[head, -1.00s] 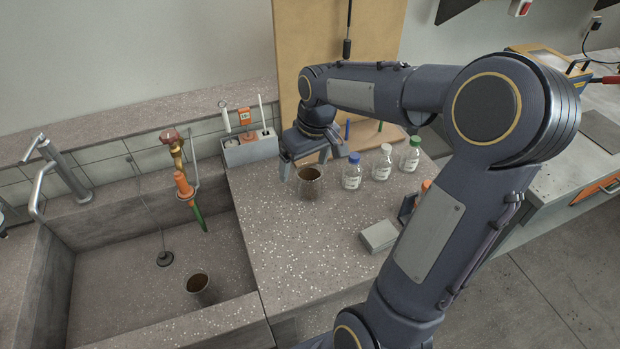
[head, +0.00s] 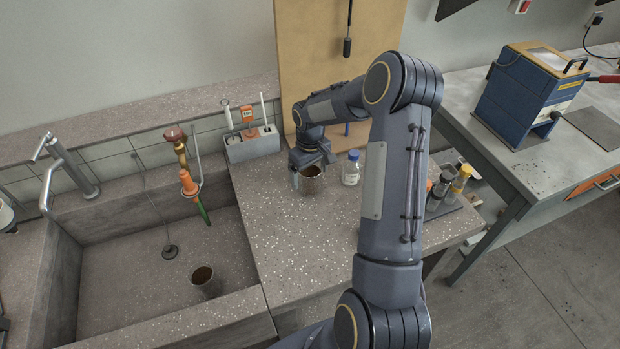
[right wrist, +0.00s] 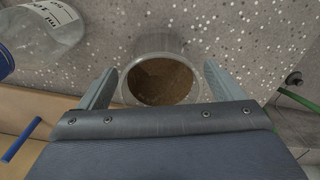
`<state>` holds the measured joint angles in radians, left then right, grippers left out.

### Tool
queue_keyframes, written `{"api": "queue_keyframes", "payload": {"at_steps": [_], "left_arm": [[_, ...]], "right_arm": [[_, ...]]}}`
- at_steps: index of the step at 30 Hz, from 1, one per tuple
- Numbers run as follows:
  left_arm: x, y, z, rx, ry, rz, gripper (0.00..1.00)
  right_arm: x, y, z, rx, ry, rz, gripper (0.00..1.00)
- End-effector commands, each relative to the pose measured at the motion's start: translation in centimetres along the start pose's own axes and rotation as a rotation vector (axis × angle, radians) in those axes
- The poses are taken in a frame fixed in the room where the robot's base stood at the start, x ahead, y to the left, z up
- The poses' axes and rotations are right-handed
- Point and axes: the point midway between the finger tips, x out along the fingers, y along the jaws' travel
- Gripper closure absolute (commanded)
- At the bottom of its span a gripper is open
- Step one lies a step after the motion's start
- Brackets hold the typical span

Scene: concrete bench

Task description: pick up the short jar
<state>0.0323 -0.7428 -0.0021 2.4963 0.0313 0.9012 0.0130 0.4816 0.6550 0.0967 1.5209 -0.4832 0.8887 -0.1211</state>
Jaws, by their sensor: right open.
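A short clear jar with brown contents (head: 311,186) stands upright on the speckled bench, near the sink's right edge. My right gripper (head: 310,167) is over it with its fingers pointing down. In the right wrist view the jar (right wrist: 163,48) shows between the two open fingers (right wrist: 158,84), one on each side, with visible gaps; I cannot tell how far down its sides they reach. My left gripper is not in view.
A blue-capped bottle (head: 351,169) stands just right of the jar, also in the right wrist view (right wrist: 45,30). A grey holder (head: 252,144) stands behind. My right arm hides part of the bench; bare bench lies in front.

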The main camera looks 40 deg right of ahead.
Motion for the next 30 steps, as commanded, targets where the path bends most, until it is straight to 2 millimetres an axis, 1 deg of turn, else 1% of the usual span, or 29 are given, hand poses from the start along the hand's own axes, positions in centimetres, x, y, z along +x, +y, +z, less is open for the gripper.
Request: {"api": "queue_keyframes", "payload": {"at_steps": [3,8,11,20,30], "left_arm": [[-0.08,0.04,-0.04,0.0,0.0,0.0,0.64],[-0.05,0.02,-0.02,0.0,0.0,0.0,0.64],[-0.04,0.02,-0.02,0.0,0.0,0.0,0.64],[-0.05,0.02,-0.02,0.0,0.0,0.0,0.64],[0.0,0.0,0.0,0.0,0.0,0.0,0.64]], "right_arm": [[0.51,-0.04,-0.01,-0.001,0.001,0.0,0.12],[0.51,-0.03,-0.02,-0.001,0.002,0.0,0.12],[0.49,-0.03,-0.02,-0.001,0.001,0.0,0.24],[0.46,-0.02,-0.02,-0.001,0.001,0.0,0.64],[0.07,-0.01,-0.06,-0.001,0.003,0.001,0.64]]}}
